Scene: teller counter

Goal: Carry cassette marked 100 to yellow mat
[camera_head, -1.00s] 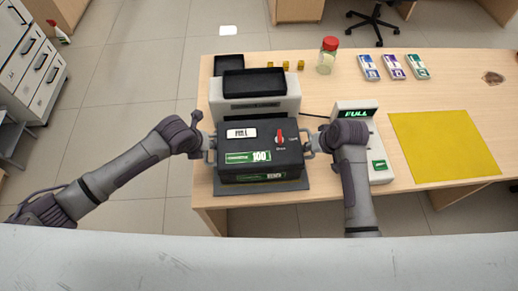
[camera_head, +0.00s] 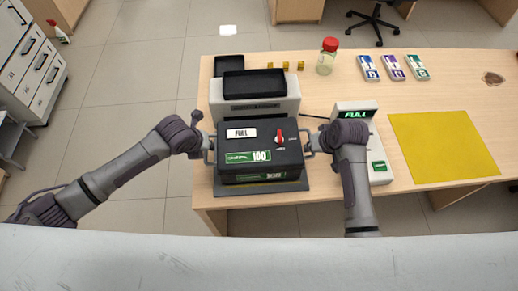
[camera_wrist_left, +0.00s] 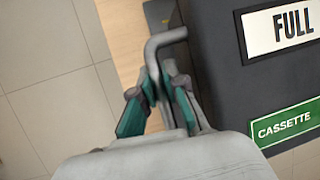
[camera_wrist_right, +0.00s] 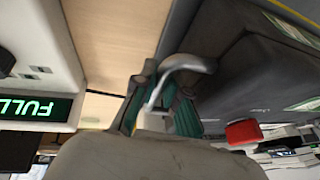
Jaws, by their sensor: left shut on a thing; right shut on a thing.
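The black cassette marked 100 (camera_head: 232,146) is at the machine at the left end of the counter, over a dark base plate (camera_head: 262,190). It has a FULL label, a red knob and a handle on each side. My left gripper (camera_head: 208,143) is shut on its left handle; that handle shows in the left wrist view (camera_wrist_left: 166,38). My right gripper (camera_head: 311,143) is shut on the right handle, also seen in the right wrist view (camera_wrist_right: 188,62). The yellow mat (camera_head: 444,147) lies bare at the right of the counter.
A white device with a green FULL display (camera_head: 355,114) stands between cassette and mat. Black trays (camera_head: 254,83), small yellow blocks (camera_head: 286,65), a red-lidded jar (camera_head: 327,57) and banknote bundles (camera_head: 392,67) lie behind.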

